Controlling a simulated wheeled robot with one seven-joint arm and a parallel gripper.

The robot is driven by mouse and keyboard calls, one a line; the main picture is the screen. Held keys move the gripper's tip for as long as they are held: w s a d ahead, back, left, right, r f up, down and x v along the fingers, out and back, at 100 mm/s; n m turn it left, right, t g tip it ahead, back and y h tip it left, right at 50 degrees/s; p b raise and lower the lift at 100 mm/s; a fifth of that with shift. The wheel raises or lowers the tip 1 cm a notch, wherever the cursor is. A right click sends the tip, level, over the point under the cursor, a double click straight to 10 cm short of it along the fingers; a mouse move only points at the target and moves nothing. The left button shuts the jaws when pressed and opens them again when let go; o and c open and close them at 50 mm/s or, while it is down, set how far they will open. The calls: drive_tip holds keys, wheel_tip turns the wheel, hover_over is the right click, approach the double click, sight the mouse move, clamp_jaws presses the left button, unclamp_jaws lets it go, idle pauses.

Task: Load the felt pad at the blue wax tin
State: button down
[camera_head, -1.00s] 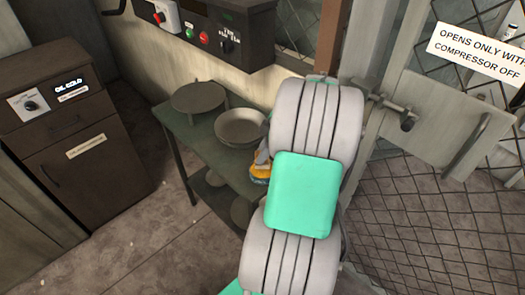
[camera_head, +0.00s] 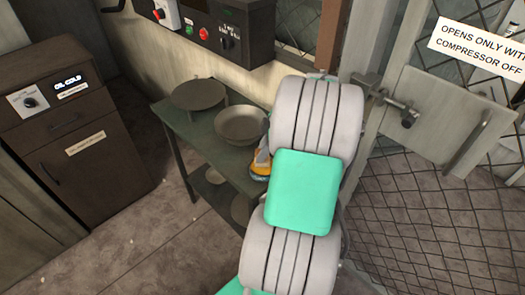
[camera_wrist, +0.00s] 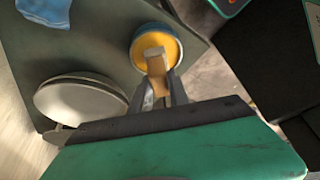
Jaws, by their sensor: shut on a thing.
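The blue wax tin (camera_wrist: 174,34) is round and open, with a blue rim and orange-yellow wax, in the upper middle of the wrist view. In the head view the tin (camera_head: 260,177) is partly hidden by my arm. My gripper (camera_wrist: 160,92) is shut on the felt pad (camera_wrist: 156,68), a tan block with a paler end. The pad's far end overlaps the wax in the wrist view. I cannot tell whether it touches the wax. In the head view my gripper (camera_head: 262,158) is just above the tin, mostly hidden behind the arm.
A metal bowl (camera_head: 240,125) and a round plate-like disc (camera_head: 199,94) stand on the dark table (camera_head: 196,132). A pale blue cloth (camera_wrist: 46,10) lies on the table in the wrist view. A control panel (camera_head: 205,30) is above, a mesh door (camera_head: 430,215) at right.

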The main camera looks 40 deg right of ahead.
drive_tip(key=shift+f+b, duration=0.4)
drive_tip(key=shift+f, duration=0.05)
idle(1.1)
wheel_tip(320, 180, up, 7)
drive_tip(key=p, duration=0.5)
drive_tip(key=shift+r, duration=0.15)
idle(0.6)
